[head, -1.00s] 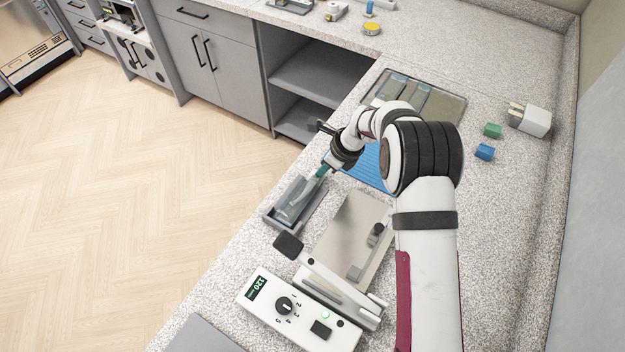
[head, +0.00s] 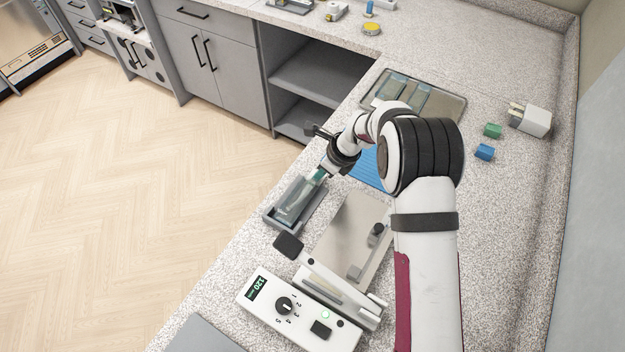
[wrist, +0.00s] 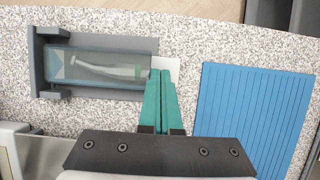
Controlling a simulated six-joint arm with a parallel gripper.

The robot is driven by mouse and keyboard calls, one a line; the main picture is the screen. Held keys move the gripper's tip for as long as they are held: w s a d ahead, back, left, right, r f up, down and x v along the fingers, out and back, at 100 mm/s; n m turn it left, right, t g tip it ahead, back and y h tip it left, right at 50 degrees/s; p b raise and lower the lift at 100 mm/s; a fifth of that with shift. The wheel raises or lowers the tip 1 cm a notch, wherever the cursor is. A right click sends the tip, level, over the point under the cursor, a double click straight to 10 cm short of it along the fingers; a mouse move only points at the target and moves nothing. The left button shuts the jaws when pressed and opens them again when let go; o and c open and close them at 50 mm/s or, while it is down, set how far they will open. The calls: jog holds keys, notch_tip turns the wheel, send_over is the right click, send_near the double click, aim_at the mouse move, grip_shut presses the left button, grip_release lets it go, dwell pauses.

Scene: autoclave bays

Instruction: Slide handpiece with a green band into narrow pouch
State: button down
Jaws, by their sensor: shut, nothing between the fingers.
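A narrow, see-through bluish pouch (wrist: 85,66) lies in a dark grey holder (wrist: 38,45); it also shows in the head view (head: 294,200). A pale, slightly bent handpiece (wrist: 115,66) lies lengthwise inside the pouch. A whitish flap (wrist: 172,68) sticks out at the pouch's right end in the wrist view. My gripper (wrist: 160,73) has its teal fingers together with nothing between them. The fingertips are at that end of the pouch, over or against the flap; contact is unclear. It also shows in the head view (head: 319,175).
A ribbed blue mat (wrist: 255,115) lies right of my fingers in the wrist view. A sealer with a dial and lit display (head: 300,312) and a metal plate (head: 340,235) stand nearer. A tray (head: 450,106) with pouches lies behind. Green (head: 492,130) and blue blocks (head: 485,152) lie right.

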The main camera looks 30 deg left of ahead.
jog(key=shift+s, duration=0.55)
jog(key=shift+w, duration=0.15)
jog(key=shift+w, duration=0.25)
jog(key=shift+r, duration=3.5)
